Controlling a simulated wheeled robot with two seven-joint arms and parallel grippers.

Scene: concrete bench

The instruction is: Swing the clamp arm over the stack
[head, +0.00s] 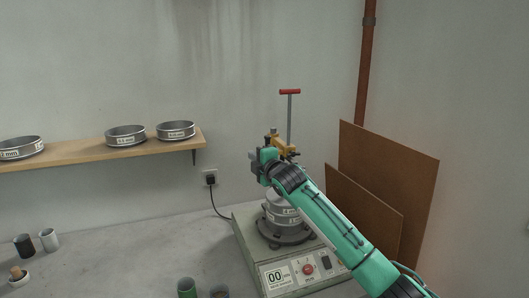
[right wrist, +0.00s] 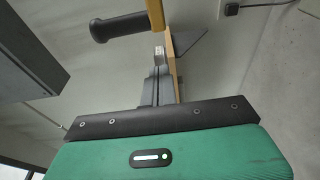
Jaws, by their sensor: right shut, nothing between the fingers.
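The yellow clamp arm (head: 287,149) is high above the sieve shaker (head: 309,275), by an upright rod with a red T-handle (head: 290,92). The sieve stack (head: 283,211) stands on the shaker's round dark base, its upper part partly hidden by my right arm. My right gripper is beside the clamp arm in the head view, its fingers hard to make out there. My left gripper is out of view.
A wooden shelf (head: 95,149) on the left wall holds several loose sieves. Small cups (head: 48,239) and a brush in a bowl (head: 18,275) stand at the bench's left. Brown boards (head: 390,170) lean behind the shaker. The bench left of the shaker is mostly clear.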

